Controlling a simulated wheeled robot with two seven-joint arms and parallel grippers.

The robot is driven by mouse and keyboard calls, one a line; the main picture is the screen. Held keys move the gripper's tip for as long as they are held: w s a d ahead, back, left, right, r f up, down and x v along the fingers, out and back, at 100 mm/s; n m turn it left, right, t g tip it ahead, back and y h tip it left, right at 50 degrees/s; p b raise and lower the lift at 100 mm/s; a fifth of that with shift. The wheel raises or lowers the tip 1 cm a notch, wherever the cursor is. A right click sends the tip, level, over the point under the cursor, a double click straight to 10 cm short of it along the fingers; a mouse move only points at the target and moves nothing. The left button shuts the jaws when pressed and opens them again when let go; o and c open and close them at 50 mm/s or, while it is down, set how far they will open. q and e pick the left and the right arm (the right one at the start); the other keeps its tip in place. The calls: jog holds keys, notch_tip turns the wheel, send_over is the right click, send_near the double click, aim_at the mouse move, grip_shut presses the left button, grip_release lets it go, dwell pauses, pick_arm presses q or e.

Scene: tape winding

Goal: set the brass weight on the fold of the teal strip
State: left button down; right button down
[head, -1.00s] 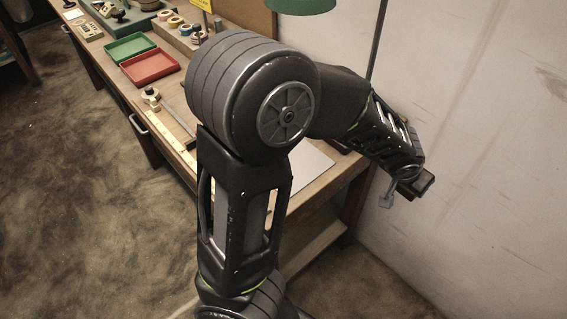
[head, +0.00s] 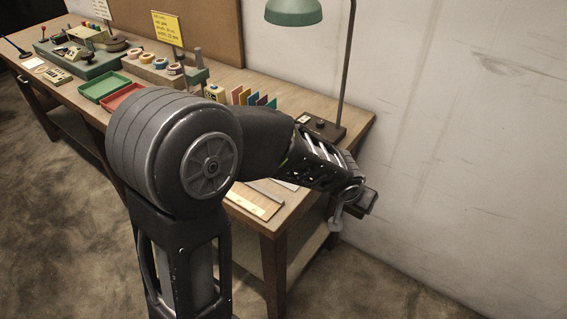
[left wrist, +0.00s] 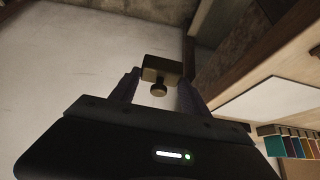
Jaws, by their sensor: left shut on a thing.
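My left gripper (left wrist: 160,92) is shut on the brass weight (left wrist: 160,69), a small block with a round knob, in the left wrist view. The weight is between the fingertips, clear of the bench. In the head view my left gripper (head: 338,217) is past the right end of the bench, near the wall; the weight is not clear there. I cannot pick out the teal strip or its fold; my arm covers part of the bench. My right gripper is not in view.
The wooden bench (head: 262,224) has green (head: 104,87) and red trays, tape rolls and a row of coloured cards (head: 250,98). A green lamp (head: 293,11) stands at the back right. A pale sheet (left wrist: 274,98) lies near the bench edge. Bare wall rises at right.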

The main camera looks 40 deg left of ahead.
pick_arm(q)
jog(key=shift+a, duration=0.1)
jog(key=w+a+r+n+y+b, duration=0.1)
jog(key=a+r, duration=0.1)
jog(key=a, duration=0.3)
jog(key=w+a+r+n+y, duration=0.1)
jog(key=w+a+r+n, duration=0.1)
jog(key=a, duration=0.3)
jog(key=w+a+r+n+y+b, duration=0.1)
jog(key=w+a+r+n, duration=0.1)
jog(key=a, duration=0.3)
jog(key=shift+w+g+b, duration=0.25)
jog(key=shift+g+b, duration=0.05)
jog(key=shift+g, duration=0.1)
jog(key=s+a+r+n+g+y+b, duration=0.1)
jog(key=a+r+n, duration=0.3)
jog(key=a, duration=0.7)
notch_tip(320, 180, up, 2)
jog(key=shift+s+r+y, duration=0.1)
jog(key=shift+s+y, duration=0.25)
jog(key=shift+y, duration=0.05)
jog(key=shift+f, duration=3.2)
